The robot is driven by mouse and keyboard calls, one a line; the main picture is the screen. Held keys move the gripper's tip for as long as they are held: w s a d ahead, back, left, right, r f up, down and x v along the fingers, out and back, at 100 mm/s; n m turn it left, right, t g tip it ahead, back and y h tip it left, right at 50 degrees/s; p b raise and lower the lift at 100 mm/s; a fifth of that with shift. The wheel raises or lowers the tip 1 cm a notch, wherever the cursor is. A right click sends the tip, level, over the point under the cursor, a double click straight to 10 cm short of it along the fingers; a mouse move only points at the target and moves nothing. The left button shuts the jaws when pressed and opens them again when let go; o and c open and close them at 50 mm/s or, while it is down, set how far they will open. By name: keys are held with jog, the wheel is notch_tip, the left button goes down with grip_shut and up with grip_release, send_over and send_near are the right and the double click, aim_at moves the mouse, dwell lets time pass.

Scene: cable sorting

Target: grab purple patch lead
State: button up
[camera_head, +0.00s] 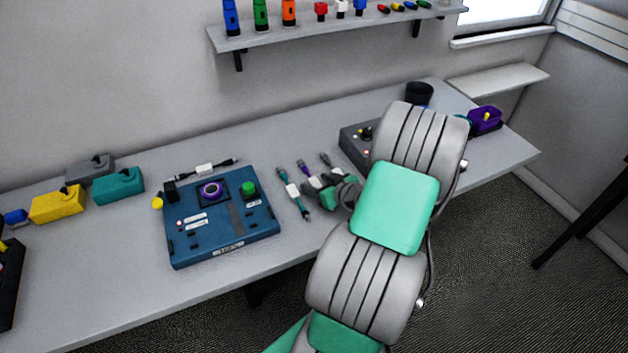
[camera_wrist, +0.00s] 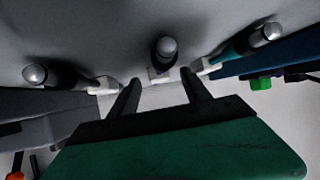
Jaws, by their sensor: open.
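The purple patch lead (camera_head: 302,168) lies on the workbench between a teal lead (camera_head: 293,191) and a dark grey lead (camera_head: 326,160). Each has a white tag. My gripper (camera_head: 311,187) is open, low over the bench at the near end of the purple lead, and hides part of it. In the wrist view, my gripper (camera_wrist: 160,79) has a finger on each side of the middle lead (camera_wrist: 165,52), whose silver tip points at the camera. The teal lead (camera_wrist: 262,36) is right of the fingers and the dark lead (camera_wrist: 55,75) left. Contact cannot be told.
A blue panel box (camera_head: 222,242) stands left of the leads. A dark grey box (camera_head: 357,146) is behind my arm, partly hidden. Another lead (camera_head: 203,169) lies behind the blue box. A purple bin (camera_head: 484,120) is at the bench's right end. A shelf (camera_head: 330,32) hangs above.

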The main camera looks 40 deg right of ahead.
jog(key=shift+c, duration=0.4)
grip_shut()
dwell(0.4)
